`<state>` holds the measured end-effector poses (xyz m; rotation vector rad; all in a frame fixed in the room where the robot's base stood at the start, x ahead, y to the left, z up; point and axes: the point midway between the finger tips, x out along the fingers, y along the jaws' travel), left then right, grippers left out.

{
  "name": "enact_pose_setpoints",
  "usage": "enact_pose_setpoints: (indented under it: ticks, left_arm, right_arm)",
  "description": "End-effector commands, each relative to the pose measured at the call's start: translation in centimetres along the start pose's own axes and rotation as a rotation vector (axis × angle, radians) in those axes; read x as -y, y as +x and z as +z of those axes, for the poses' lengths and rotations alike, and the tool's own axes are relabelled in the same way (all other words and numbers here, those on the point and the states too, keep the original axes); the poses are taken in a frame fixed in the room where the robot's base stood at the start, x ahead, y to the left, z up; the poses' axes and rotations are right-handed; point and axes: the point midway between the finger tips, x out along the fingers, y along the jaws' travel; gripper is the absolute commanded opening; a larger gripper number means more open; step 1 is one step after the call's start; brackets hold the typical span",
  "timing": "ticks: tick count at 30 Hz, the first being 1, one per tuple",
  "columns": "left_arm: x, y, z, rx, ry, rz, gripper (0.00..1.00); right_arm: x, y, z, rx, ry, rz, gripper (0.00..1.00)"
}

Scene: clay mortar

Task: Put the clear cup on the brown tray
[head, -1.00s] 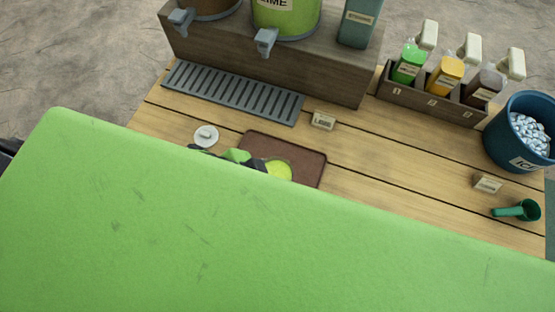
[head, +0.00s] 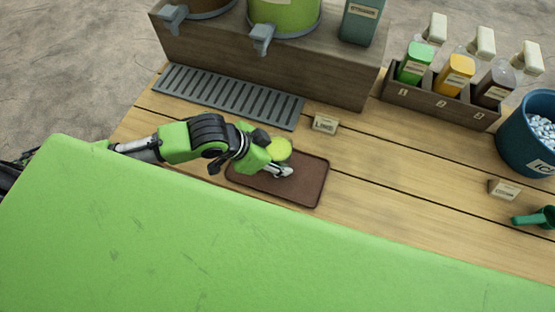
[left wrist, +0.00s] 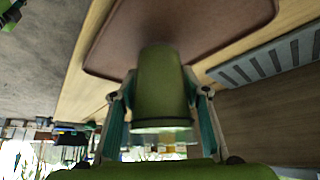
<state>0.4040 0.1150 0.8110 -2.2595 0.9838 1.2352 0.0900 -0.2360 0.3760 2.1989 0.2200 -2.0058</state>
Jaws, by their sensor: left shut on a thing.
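The clear cup (head: 279,149), filled with yellow-green liquid, is held in my left gripper (head: 277,169) over the brown tray (head: 308,188). In the left wrist view, the cup (left wrist: 163,90) sits between the two fingers (left wrist: 160,104), which are shut on it. Its far end points at the tray (left wrist: 200,25), and I cannot tell whether it touches the surface. My left arm and gripper hide part of the tray in the head view. My right gripper is not in view.
A slatted grey drip grate (head: 230,97) and a wooden dispenser stand (head: 270,62) lie behind the tray. A small label sign (head: 325,123) stands near its back right corner. A bottle rack (head: 440,105) and a blue ice bucket (head: 524,137) are at the right.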

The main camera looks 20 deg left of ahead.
Motion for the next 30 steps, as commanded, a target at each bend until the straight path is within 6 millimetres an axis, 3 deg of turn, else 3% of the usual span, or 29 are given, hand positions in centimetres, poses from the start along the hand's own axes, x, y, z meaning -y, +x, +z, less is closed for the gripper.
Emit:
enact_pose_setpoints:
  ticks: [4, 15, 16, 17, 30]
  left_arm:
    - [-0.1, 1.2, 0.8, -0.002, 0.001, 0.001, 0.06]
    - [-0.1, 1.6, 1.0, -0.002, 0.002, 0.000, 0.06]
    - [-0.1, 1.6, 1.1, 0.000, 0.001, 0.000, 0.50]
    - [-0.1, 1.6, 1.1, 0.000, 0.002, 0.000, 0.58]
    - [0.0, 1.0, 0.9, 0.000, 0.001, 0.000, 0.59]
  right_arm:
    - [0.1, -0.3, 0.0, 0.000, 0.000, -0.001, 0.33]
    - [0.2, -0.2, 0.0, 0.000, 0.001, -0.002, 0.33]
    - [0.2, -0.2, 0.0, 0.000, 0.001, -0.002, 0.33]
    - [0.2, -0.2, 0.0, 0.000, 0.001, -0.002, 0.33]
    - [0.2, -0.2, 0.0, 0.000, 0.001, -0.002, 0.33]
